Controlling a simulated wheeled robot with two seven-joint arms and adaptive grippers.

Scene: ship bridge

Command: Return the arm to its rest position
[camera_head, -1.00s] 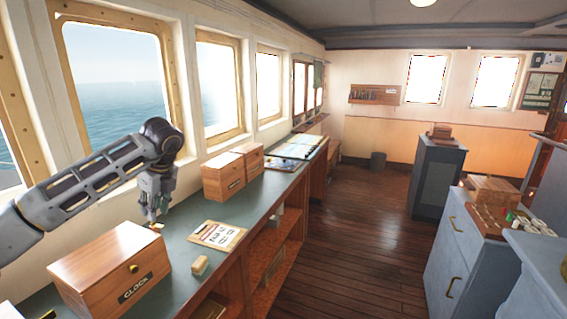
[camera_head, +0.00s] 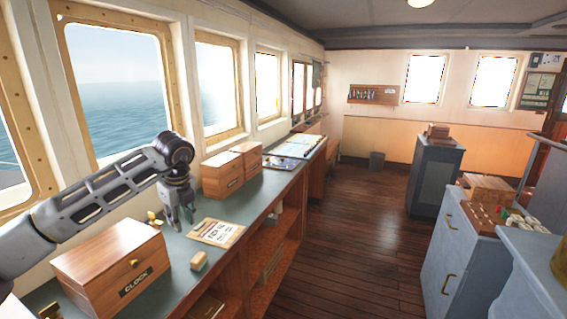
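My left gripper (camera_head: 181,222) hangs fingers down above the green counter (camera_head: 222,197), between the wooden CLOCK box and the printed card. Its fingers are apart, with nothing visible between them. A small brass-coloured piece (camera_head: 153,217) shows just left of the fingers, behind the right end of the CLOCK box; it is too small to name. My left arm comes in from the left, bent at the joint above the gripper. My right gripper is out of view.
The wooden CLOCK box (camera_head: 112,262) stands at the near left. Wooden boxes (camera_head: 223,175) stand farther back. Windows line the left wall. The floor (camera_head: 335,235) is open.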

